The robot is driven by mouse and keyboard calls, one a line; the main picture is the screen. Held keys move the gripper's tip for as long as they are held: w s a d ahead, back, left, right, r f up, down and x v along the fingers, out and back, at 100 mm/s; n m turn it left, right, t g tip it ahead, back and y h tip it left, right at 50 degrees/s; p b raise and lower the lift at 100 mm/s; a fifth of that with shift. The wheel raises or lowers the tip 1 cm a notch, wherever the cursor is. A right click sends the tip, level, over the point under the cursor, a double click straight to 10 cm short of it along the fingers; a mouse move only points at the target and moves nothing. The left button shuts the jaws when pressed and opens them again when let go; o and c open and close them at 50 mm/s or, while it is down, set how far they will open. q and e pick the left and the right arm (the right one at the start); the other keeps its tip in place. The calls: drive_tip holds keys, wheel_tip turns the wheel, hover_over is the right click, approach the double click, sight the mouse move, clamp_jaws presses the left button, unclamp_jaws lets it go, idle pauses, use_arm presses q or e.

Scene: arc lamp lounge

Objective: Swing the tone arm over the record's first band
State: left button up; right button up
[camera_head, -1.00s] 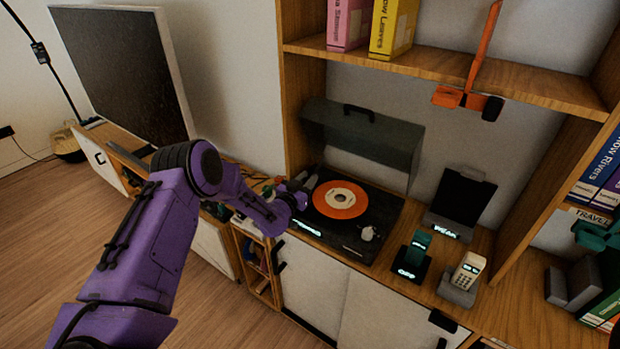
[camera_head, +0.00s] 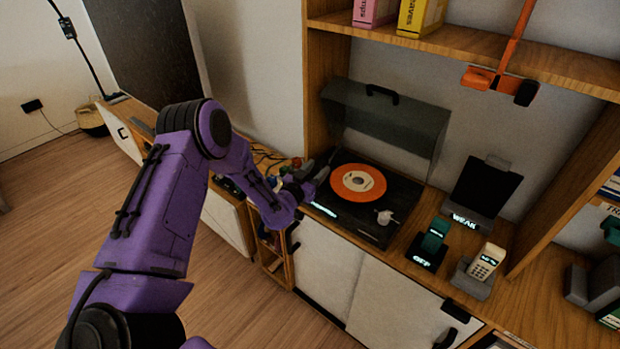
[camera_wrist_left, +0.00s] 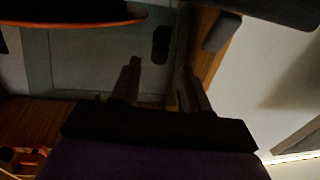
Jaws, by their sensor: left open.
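The orange record (camera_head: 345,190) with a pale label lies on the black turntable (camera_head: 405,203), whose grey-green lid (camera_head: 400,125) stands raised behind it. A small white part (camera_head: 385,217), apparently of the tone arm, shows right of the record; the arm's full shape is too small to make out. My left gripper (camera_head: 318,177) is at the turntable's left edge, beside the record. In the left wrist view its fingers (camera_wrist_left: 163,85) are open with nothing between them; the orange record edge (camera_wrist_left: 85,22) and the lid (camera_wrist_left: 90,60) show beyond. My right gripper is not in view.
A dark tablet on a stand (camera_head: 483,190), a teal device (camera_head: 435,237) and a white handset (camera_head: 487,262) stand right of the turntable. A wooden upright (camera_head: 325,90) rises behind my gripper.

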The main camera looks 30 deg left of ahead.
use_arm(q)
drive_tip(key=s+b, duration=0.1)
drive_tip(key=s, duration=0.4)
drive_tip(key=shift+s, duration=0.1)
